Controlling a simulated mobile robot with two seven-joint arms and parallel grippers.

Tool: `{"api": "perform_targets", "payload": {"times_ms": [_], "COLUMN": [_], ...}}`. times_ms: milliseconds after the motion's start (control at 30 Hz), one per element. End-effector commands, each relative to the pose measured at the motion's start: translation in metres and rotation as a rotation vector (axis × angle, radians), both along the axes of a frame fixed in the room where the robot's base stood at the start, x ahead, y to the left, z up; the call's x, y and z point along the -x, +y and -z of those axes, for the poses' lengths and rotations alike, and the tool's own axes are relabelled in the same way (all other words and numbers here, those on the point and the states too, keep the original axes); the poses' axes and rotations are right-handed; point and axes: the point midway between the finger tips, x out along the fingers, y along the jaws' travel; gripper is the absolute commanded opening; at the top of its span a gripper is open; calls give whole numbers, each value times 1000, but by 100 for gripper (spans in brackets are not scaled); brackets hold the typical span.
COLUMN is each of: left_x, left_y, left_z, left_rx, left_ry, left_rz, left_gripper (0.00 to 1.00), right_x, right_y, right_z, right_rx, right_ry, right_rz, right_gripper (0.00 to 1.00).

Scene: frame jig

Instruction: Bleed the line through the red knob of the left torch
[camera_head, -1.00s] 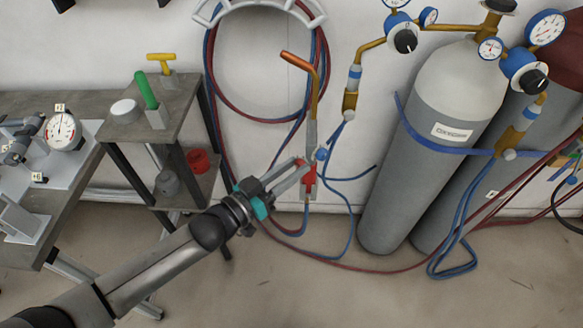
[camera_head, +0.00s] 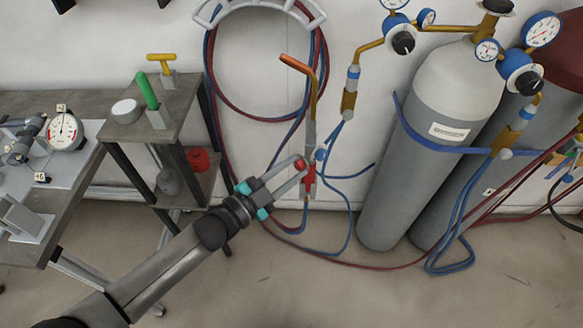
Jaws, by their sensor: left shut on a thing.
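The left torch (camera_head: 312,128) hangs upright against the wall, with a copper tip bent to the left at its top. Its red knob (camera_head: 300,165) sticks out on the left of the torch body, and a blue knob (camera_head: 321,155) sits on the right. My left gripper (camera_head: 299,168) reaches in from the lower left and is shut on the red knob, its fingers partly covering it. A red part shows lower on the torch, behind the fingers. My right gripper is not in view.
Two gas cylinders (camera_head: 437,130) with gauges stand at the right, held by a blue strap. A hose coil (camera_head: 215,75) hangs on the wall behind. A small stepped stand (camera_head: 160,120) and a bench (camera_head: 75,180) fill the left. Hoses trail across the floor.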

Motion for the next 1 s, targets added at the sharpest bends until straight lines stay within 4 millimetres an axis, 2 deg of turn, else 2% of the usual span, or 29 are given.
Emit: {"api": "perform_targets", "payload": {"times_ms": [600, 1000], "left_x": [1, 1], "left_y": [-1, -1], "left_z": [3, 3], "left_rx": [-414, -600], "left_ry": [-405, -588], "left_rz": [-1, 0], "left_gripper": [0, 0], "right_x": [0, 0], "right_y": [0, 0], "right_z": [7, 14], "right_rx": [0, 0], "right_ry": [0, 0], "right_rz": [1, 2], "right_gripper": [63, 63]}}
